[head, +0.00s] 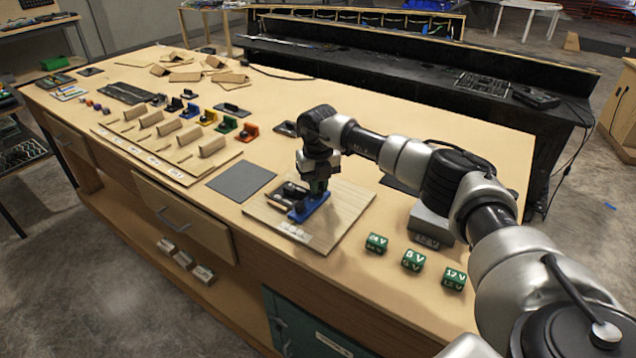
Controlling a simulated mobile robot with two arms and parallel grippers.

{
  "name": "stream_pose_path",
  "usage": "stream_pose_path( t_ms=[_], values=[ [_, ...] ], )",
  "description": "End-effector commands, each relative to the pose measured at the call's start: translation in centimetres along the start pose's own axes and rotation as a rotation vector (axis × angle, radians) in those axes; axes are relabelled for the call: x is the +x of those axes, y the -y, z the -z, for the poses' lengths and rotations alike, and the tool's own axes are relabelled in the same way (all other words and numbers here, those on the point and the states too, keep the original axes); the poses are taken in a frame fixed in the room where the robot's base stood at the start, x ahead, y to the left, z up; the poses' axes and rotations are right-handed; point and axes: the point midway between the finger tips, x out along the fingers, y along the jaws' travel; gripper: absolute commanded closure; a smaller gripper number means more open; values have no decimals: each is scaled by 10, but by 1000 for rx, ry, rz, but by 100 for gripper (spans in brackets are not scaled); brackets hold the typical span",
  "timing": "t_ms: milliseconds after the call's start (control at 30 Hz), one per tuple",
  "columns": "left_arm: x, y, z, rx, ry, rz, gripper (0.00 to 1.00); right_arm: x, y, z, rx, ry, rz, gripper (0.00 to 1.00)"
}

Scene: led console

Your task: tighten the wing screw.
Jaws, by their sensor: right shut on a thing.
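My right gripper (318,188) points down over the blue fixture (312,209) on a light wooden board (348,212). Its jaws are shut on a small part at the top of the fixture, which looks to be the wing screw. The jaws hide the screw, so its turn and seating cannot be made out. A dark part (290,191) lies on the board against the left side of the fixture. My left gripper is out of view.
Green voltage blocks (412,261) stand right of the board, near a grey block (431,226). A dark grey mat (241,181) lies left of it. Further left is a wooden rack (165,150) with several coloured clamps behind. The table's front edge is close to the board.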

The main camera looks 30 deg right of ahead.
Motion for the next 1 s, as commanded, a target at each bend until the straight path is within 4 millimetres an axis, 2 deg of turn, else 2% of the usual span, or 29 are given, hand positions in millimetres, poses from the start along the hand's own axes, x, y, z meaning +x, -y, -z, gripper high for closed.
stream_pose_path(
  t_ms=[33, 433, 467, 633, 867, 1000],
  values=[
    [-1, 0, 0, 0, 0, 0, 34, -6, 1, -3, 8, 13, -4, 100],
    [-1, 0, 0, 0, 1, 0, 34, -6, 1, -3, 13, 13, -4, 100],
    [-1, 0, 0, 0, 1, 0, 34, -6, 1, -3, 13, 13, -4, 86],
    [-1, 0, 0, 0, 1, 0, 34, -4, 0, -2, 12, 9, -3, 61],
    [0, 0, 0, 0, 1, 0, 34, -2, 0, -1, 10, 4, -1, 61],
    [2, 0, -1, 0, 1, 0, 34, -8, 0, -1, 10, 5, -2, 61]
  ],
)
